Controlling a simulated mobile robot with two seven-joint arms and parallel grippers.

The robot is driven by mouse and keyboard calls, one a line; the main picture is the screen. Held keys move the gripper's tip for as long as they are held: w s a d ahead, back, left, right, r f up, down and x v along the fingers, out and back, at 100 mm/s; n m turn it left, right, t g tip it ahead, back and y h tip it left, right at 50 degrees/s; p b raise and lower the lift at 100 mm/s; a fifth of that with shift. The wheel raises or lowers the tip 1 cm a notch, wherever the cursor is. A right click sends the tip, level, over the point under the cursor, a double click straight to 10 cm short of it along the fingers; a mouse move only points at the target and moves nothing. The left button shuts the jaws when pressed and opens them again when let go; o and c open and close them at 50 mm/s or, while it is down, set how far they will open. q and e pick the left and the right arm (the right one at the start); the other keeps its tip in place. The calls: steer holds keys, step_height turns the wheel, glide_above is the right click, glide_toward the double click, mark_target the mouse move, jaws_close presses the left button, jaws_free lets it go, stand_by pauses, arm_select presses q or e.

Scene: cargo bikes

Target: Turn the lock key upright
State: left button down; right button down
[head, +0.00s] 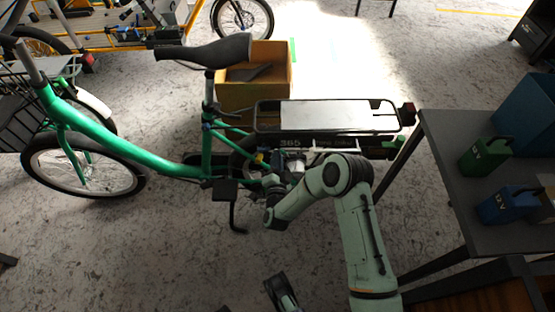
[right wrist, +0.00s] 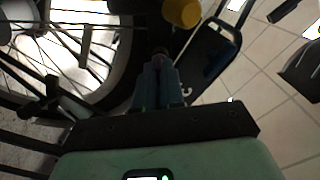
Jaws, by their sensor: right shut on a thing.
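A green cargo bike (head: 130,150) stands side-on in the head view, with the lock area low by its rear wheel. My right gripper (head: 269,186) reaches in there from the right, beside the rear wheel. In the right wrist view its two fingers (right wrist: 158,84) are closed together on a small dark piece, which I take to be the lock key (right wrist: 160,54). The key is mostly hidden between the fingertips, so its angle cannot be told. A dark part at the bottom edge of the head view looks like my left gripper (head: 281,293); its fingers are unclear.
A yellow round part (right wrist: 182,12) and spoked rear wheel (right wrist: 85,45) are close to the fingers. The rear rack (head: 325,115) overhangs the lock area. A dark table (head: 460,195) with green and blue canisters stands at right. An orange box (head: 255,95) sits behind the bike.

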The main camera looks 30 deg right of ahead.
arm_select(q)
steer(key=shift+w+d+r+t+p, duration=0.1)
steer(key=shift+w+d+r+p, duration=0.15)
steer(key=shift+r, duration=0.25)
steer(key=shift+w+d+r+t+p, duration=0.15)
steer(key=shift+r+p, duration=0.15)
steer(key=shift+r, duration=0.2)
steer(key=shift+w+d+r+t+p, duration=0.1)
steer(key=shift+w+r+p, duration=0.15)
steer(key=shift+r, duration=0.25)
arm_select(e)
steer(key=shift+w+r+n, duration=0.1)
steer(key=shift+r+n, duration=0.05)
steer(key=shift+n, duration=2.4)
steer(key=shift+w+r+n, duration=0.1)
steer(key=shift+n, duration=2.45)
arm_select(q)
steer(key=shift+s, duration=0.1)
arm_select(e)
steer(key=shift+d, duration=0.1)
steer(key=c, duration=1.2)
jaws_free()
steer(key=shift+f, duration=0.15)
steer(key=shift+c, duration=0.2)
steer(key=shift+s, duration=0.15)
